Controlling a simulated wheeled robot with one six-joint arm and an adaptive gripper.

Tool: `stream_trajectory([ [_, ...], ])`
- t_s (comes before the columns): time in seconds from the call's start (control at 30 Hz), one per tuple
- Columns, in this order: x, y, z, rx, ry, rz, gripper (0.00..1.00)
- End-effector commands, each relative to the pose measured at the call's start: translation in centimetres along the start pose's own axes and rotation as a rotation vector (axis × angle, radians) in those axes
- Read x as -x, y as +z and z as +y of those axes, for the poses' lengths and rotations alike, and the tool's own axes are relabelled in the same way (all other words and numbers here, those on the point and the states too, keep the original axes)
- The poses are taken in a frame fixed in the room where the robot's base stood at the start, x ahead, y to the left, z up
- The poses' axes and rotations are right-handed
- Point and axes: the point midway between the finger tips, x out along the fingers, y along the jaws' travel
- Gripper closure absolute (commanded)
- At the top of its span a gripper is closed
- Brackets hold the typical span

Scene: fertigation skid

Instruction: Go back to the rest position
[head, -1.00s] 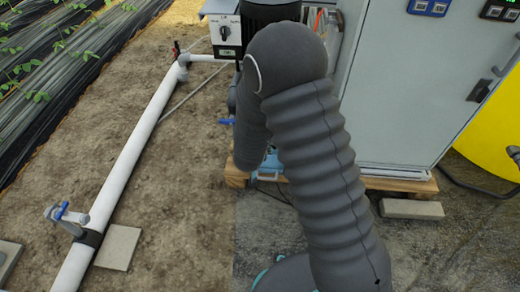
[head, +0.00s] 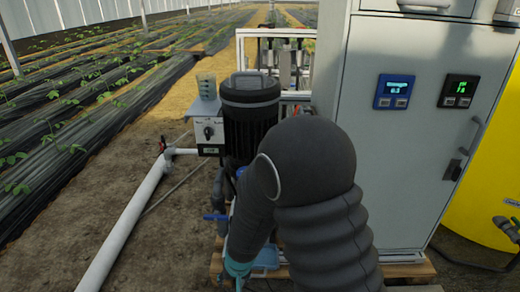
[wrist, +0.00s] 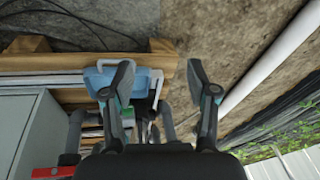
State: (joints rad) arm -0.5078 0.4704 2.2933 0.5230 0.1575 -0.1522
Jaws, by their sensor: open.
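My gripper (wrist: 157,88) shows in the wrist view with its two dark fingers spread apart and nothing between them. The wrist picture looks upside down, with plants and the greenhouse wall at the bottom right. The black pump motor (head: 250,112) stands upright behind my arm. A grey switch box (head: 208,134) with a rotary knob is beside it on the left.
A grey cabinet (head: 405,150) with two displays stands on the right, a yellow tank (head: 487,195) beyond it. A white pipe (head: 125,225) runs along the ground at left. A light-blue item (wrist: 125,82) lies near the wooden pallet (wrist: 60,62). Bare soil at left is open.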

Motion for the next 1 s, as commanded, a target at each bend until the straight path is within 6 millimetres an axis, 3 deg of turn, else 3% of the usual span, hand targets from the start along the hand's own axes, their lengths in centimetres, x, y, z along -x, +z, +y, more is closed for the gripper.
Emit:
stream_trajectory([
  [0.1, 4.3, 1.1, 0.6, 0.018, -0.024, -0.053, 0.42],
  [0.5, 17.4, 5.3, 5.6, 0.052, 0.008, -0.127, 0.42],
  [1.0, 30.2, 10.4, 12.6, 0.008, 0.141, 0.036, 0.42],
])
